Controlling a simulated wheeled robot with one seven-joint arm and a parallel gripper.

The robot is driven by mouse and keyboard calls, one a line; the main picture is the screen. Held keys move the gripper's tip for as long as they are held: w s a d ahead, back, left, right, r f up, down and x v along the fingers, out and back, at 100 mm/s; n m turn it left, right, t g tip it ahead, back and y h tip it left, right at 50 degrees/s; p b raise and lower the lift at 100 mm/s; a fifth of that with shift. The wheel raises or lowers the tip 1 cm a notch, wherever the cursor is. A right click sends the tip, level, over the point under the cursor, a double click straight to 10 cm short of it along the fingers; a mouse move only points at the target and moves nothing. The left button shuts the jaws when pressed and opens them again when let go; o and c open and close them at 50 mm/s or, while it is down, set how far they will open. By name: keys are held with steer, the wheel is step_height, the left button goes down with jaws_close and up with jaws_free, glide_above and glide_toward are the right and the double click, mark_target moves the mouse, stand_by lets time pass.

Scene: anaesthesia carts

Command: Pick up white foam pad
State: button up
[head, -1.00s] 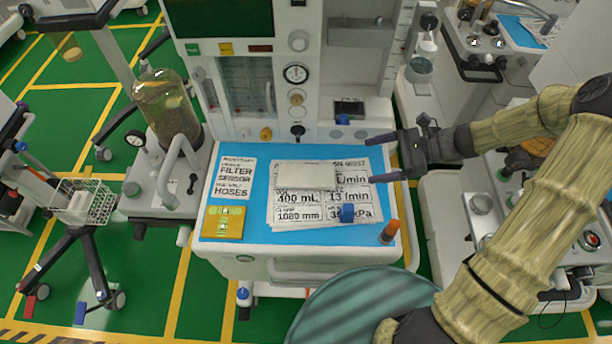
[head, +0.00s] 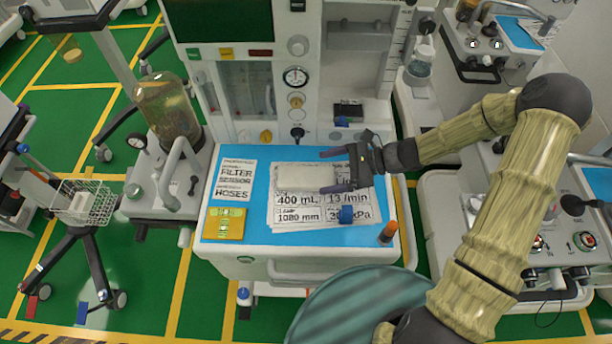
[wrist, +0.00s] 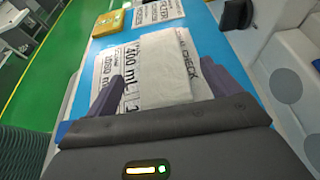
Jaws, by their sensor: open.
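The white foam pad (head: 306,177) lies flat on printed paper sheets on the blue cart top. In the wrist view the pad (wrist: 165,62) lies ahead, in the space between the fingers. My gripper (head: 326,172) is open and comes in from the right, with its fingertips near the pad's right end. In the wrist view my gripper (wrist: 158,78) has one finger on each side of the pad's near part. I cannot tell how high the fingers are above the sheets. The pad's near end is hidden behind my gripper's body.
A yellow block (head: 223,224) sits at the front left of the blue top (head: 262,234). The machine's panel (head: 300,75) rises behind.

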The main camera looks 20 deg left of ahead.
mark_target(309, 176)
steer(key=shift+a, duration=0.1)
steer(key=p+x, duration=0.1)
steer(key=x, duration=0.4)
steer(key=shift+f, duration=0.2)
steer(key=shift+c, duration=0.2)
stand_by(0.3)
steer(key=c, duration=1)
